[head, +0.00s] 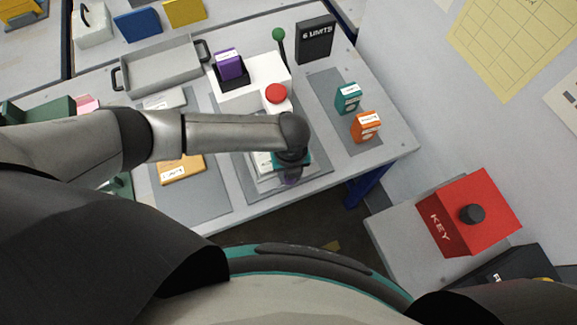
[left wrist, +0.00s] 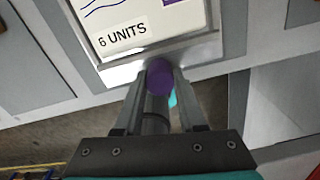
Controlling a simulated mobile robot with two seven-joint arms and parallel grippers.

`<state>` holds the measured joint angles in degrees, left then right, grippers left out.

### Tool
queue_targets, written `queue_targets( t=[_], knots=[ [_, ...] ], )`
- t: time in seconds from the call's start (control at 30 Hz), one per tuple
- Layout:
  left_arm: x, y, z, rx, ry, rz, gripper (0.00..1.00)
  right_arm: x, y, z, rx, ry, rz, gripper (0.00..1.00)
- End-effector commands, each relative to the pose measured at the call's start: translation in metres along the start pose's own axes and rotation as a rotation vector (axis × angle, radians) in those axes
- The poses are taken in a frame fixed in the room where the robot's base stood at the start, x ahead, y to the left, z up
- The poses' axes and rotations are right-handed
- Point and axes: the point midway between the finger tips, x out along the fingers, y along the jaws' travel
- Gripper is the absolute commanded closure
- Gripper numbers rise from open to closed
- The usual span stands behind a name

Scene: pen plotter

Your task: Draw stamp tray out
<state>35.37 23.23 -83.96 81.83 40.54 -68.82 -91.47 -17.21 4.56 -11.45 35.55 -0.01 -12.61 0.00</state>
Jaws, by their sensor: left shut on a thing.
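A shallow metal tray (left wrist: 205,50) with a white card marked "6 UNITS" (left wrist: 150,25) in it fills the top of the left wrist view. A round purple knob (left wrist: 159,77) stands at its front. My left gripper (left wrist: 158,88) is shut on the knob, one finger on each side. In the head view my left gripper (head: 290,174) is at the front of the white machine (head: 268,72), near the front table edge. My forearm hides much of the tray there. My right gripper does not show.
The machine carries a red button (head: 276,93) and a purple stamp (head: 229,64) in a dark holder. Teal (head: 348,97) and orange (head: 366,126) blocks stand to its right. A grey tray (head: 160,68) lies behind my arm. A red KEY box (head: 470,213) stands at right.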

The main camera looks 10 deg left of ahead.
Motion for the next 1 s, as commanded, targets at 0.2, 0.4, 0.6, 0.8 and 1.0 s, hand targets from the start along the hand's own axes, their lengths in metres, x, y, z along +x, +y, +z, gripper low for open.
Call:
queue_targets(
  t=[0.2, 0.4, 0.6, 0.8, 1.0],
  knots=[
    [0.000, -0.002, -0.005, 0.003, 0.011, -0.003, 0.46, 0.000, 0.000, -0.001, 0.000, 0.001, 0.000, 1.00],
    [0.000, -0.001, -0.003, 0.002, 0.007, -0.002, 0.31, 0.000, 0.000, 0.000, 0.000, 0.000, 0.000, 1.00],
    [0.000, -0.001, -0.002, 0.001, 0.006, -0.002, 0.31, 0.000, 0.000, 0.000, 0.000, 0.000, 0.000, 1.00],
    [-0.017, -0.001, -0.002, 0.002, 0.005, -0.004, 0.31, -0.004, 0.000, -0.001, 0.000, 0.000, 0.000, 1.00],
    [-0.055, -0.001, -0.001, 0.003, 0.004, -0.006, 0.31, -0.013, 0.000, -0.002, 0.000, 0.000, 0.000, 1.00]
  ],
)
